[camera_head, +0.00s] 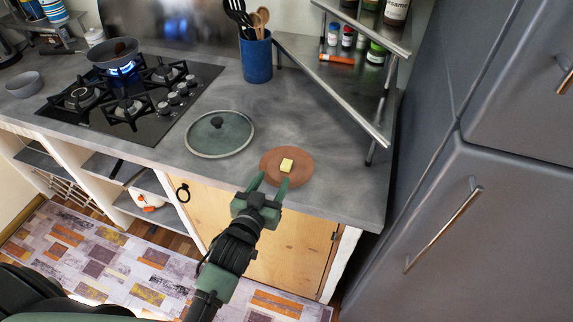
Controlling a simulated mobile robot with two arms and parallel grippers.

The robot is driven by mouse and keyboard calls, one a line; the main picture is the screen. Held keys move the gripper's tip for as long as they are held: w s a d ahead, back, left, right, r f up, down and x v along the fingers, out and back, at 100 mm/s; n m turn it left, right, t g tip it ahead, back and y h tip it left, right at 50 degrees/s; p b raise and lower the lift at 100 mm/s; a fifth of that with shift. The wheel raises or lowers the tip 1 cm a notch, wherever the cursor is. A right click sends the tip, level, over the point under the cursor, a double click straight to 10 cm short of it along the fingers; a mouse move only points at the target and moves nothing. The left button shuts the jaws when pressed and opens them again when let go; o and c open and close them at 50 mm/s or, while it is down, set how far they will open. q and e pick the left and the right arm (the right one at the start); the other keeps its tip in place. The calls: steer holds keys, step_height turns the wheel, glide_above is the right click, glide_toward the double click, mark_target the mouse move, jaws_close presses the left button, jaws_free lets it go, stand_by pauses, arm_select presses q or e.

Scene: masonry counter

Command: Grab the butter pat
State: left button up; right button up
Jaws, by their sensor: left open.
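The butter pat (287,165) is a small pale-yellow block. It lies on a round brown plate (301,178) near the front edge of the grey counter. My left gripper (270,183) is green and dark, and it is open. Its two fingers point away from me toward the plate, with the butter pat just beyond the fingertips. The fingers overlap the plate's near left part in the picture; I cannot tell how high they are above it. Nothing is between the fingers. My right gripper is not in view.
A glass lid (219,135) lies left of the plate. Farther left is a gas hob (118,108) with a pan (113,50) over a lit blue flame. A blue utensil holder (256,58) and a metal corner shelf (335,85) stand behind. A tall grey fridge (480,210) stands at right.

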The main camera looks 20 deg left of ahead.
mark_target(286, 166)
arm_select(q)
steer(key=x, duration=0.2)
steer(key=p+x, duration=0.1)
steer(key=x, duration=0.1)
steer(key=d+x, duration=0.1)
steer(key=x, duration=0.1)
steer(key=shift+f+p, duration=0.3)
steer(key=shift+f, duration=0.05)
steer(key=shift+w+f, duration=0.25)
steer(key=shift+w, duration=0.4)
jaws_close()
